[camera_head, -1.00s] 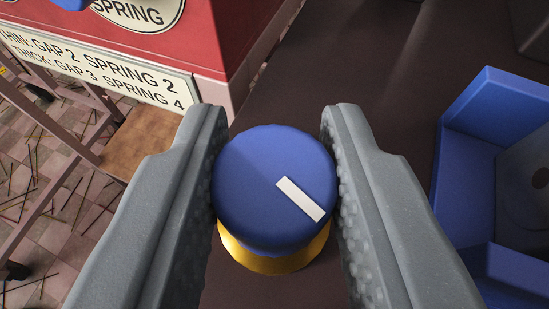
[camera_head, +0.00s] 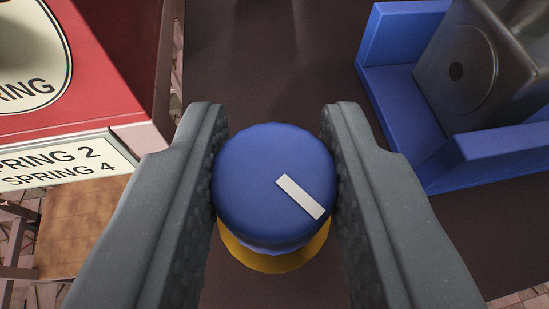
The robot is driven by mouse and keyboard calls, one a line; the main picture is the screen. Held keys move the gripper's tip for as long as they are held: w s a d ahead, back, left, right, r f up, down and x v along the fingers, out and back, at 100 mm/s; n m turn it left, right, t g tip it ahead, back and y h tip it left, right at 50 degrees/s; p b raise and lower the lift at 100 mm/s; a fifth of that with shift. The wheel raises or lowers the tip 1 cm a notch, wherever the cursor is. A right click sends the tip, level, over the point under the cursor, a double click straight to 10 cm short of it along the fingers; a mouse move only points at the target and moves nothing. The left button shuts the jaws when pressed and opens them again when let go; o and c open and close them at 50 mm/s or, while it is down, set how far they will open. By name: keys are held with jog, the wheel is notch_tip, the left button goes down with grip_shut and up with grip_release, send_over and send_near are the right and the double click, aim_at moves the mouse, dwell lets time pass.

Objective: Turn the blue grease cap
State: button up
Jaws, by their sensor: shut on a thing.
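The blue grease cap (camera_head: 255,185) is round, with a white bar mark on its top that slants down to the right. It sits over a yellow base (camera_head: 268,260) in the middle of the head camera view. My gripper (camera_head: 272,165) has one grey finger on each side of the cap and is shut on it.
A red box with a sign reading "SPRING 2, SPRING 4" (camera_head: 62,165) stands at the left. A blue holder (camera_head: 470,155) with a dark metal block (camera_head: 500,60) stands at the upper right. The dark surface (camera_head: 260,60) between them is bare.

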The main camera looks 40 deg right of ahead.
jog(key=m+g+h+p, duration=0.1)
jog(key=m+p, duration=0.1)
jog(key=shift+r+g+h+p, duration=0.2)
jog(key=shift+g+h+p, duration=0.1)
jog(key=shift+g+h, duration=0.1)
jog(key=shift+w+m+g+h+p, duration=0.1)
jog(key=shift+m+g+h+p, duration=0.2)
jog(key=shift+m+g, duration=0.35)
jog(key=shift+f+m+g+h+b, duration=0.15)
jog(key=shift+m+g+h+b, duration=0.2)
jog(key=shift+m+g, duration=0.4)
jog(key=shift+f+m+g+h+b, duration=0.15)
jog(key=shift+m+g+h+b, duration=0.2)
jog(key=shift+m+g, duration=0.35)
jog(key=shift+d+m+g, duration=0.1)
jog(key=shift+m+g, duration=0.2)
jog(key=shift+g, duration=0.1)
jog(key=shift+s+r+b, duration=0.1)
jog(key=shift+s+b, duration=0.1)
jog(key=shift+b, duration=0.15)
jog(key=o, duration=1)
